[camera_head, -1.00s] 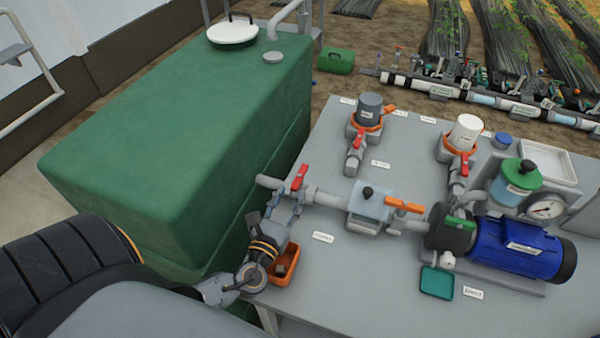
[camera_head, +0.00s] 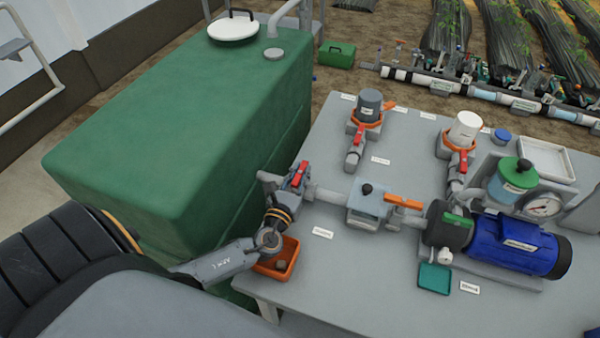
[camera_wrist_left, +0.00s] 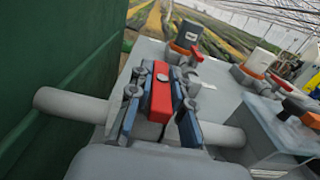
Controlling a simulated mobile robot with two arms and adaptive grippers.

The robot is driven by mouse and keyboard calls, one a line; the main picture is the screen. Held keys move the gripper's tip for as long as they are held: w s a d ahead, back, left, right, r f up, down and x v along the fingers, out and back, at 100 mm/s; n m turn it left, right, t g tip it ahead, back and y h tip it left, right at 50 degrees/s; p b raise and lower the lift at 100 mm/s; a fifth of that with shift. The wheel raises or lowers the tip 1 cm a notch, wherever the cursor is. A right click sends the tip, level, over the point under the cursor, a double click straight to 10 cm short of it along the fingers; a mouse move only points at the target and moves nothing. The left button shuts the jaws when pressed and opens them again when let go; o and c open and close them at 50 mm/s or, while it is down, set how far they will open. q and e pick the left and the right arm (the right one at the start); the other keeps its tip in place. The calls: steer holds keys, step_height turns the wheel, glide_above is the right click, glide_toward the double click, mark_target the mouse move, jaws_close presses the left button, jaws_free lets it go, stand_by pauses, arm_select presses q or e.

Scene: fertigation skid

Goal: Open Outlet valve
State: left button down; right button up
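The valve with a red handle (camera_head: 300,173) sits on the grey pipe beside the green tank (camera_head: 190,130). Its handle lies across the pipe; it also shows in the left wrist view (camera_wrist_left: 161,92). The small label (camera_head: 322,234) near it is too blurred to read. My left gripper (camera_head: 294,182) is at this valve, with its fingers over the handle. In the left wrist view one blue-padded finger is on each side of the handle. The fingers look apart, with a narrow gap beside the handle; firm contact is not visible. My right gripper is not in view.
An orange tray (camera_head: 278,262) stands under my left wrist at the table's edge. A clear-topped filter (camera_head: 368,205), an orange handle (camera_head: 403,201) and a blue pump (camera_head: 515,245) follow along the pipe. Two more red-handled valves (camera_head: 356,135) (camera_head: 463,160) stand farther back.

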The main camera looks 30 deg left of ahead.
arm_select(q)
steer(key=shift+n+y, duration=0.3)
steer(key=shift+y, duration=0.2)
steer(key=shift+d+n+g+y, duration=0.1)
steer(key=shift+n+g+y, duration=0.45)
steer(key=shift+y, duration=0.35)
steer(key=n+g+y, duration=0.1)
steer(key=n+y, duration=0.1)
steer(key=y, duration=0.1)
steer(key=shift+n+g, duration=0.25)
steer(key=n+g+y, duration=0.2)
steer(key=y, duration=0.1)
steer(key=shift+f+n+g, duration=0.1)
steer(key=shift+n+g, duration=0.2)
steer(key=shift+g, duration=0.1)
steer(key=shift+n+g+y+b, duration=1.25)
steer(key=shift+n+g+y, duration=0.6)
steer(key=shift+g, duration=0.55)
steer(key=c, duration=1.3)
jaws_free()
